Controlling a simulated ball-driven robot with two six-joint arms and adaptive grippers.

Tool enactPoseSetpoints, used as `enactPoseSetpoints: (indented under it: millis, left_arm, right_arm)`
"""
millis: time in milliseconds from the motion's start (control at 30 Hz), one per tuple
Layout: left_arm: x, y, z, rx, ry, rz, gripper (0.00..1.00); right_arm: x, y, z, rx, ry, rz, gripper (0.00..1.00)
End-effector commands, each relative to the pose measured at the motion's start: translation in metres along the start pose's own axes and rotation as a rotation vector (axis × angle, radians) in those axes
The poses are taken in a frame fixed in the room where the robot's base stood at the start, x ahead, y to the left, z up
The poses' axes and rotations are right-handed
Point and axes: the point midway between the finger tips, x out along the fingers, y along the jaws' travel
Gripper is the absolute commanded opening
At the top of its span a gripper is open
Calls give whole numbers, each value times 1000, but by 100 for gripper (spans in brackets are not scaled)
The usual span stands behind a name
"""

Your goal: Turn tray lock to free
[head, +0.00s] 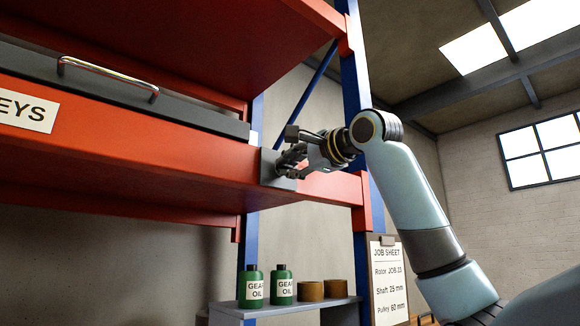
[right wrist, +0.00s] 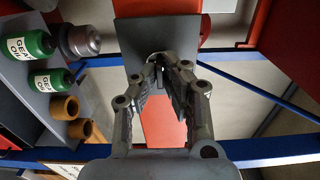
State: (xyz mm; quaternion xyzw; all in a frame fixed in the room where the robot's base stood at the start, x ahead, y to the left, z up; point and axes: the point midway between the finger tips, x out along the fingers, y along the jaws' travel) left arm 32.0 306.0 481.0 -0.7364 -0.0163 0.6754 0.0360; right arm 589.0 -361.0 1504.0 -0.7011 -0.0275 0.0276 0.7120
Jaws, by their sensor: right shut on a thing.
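The tray (head: 180,105) is a dark grey drawer with a chrome handle (head: 105,72), lying on the red shelf beam at the left. The tray lock's grey plate (head: 268,168) is on the beam past the tray's right end. My right gripper (head: 288,163) is at this plate, shut on the tray lock. In the right wrist view, the fingertips (right wrist: 171,68) close in front of the grey plate (right wrist: 150,35). The part between them is mostly hidden, so I cannot tell which way the lock is turned. My left gripper is not in view.
The red beam (head: 130,140) with a white label and the blue rack post (head: 356,70) surround the lock. Below, a grey shelf (head: 300,305) holds two green gear oil bottles (head: 253,287) and two brown cylinders (head: 311,291). A job sheet (head: 388,285) hangs at the right.

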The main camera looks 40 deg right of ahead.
Motion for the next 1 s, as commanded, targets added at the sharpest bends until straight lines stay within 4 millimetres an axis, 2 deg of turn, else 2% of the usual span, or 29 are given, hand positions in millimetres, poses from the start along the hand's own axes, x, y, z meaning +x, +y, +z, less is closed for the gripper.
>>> enactPoseSetpoints:
  millis: [167,200,367,667,767,1000]
  left_arm:
    - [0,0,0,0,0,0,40]
    - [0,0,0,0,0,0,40]
    - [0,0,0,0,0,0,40]
    - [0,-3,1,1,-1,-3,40]
    - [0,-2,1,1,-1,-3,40]
    - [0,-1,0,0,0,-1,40]
  right_arm:
    - [0,1,0,1,1,3,0]
    - [0,1,0,1,1,3,8]
    - [0,1,0,0,1,2,29]
    - [-2,0,0,-1,1,1,29]
    - [-10,0,-1,-4,3,-1,29]
    - [-57,0,-2,-11,7,1,29]
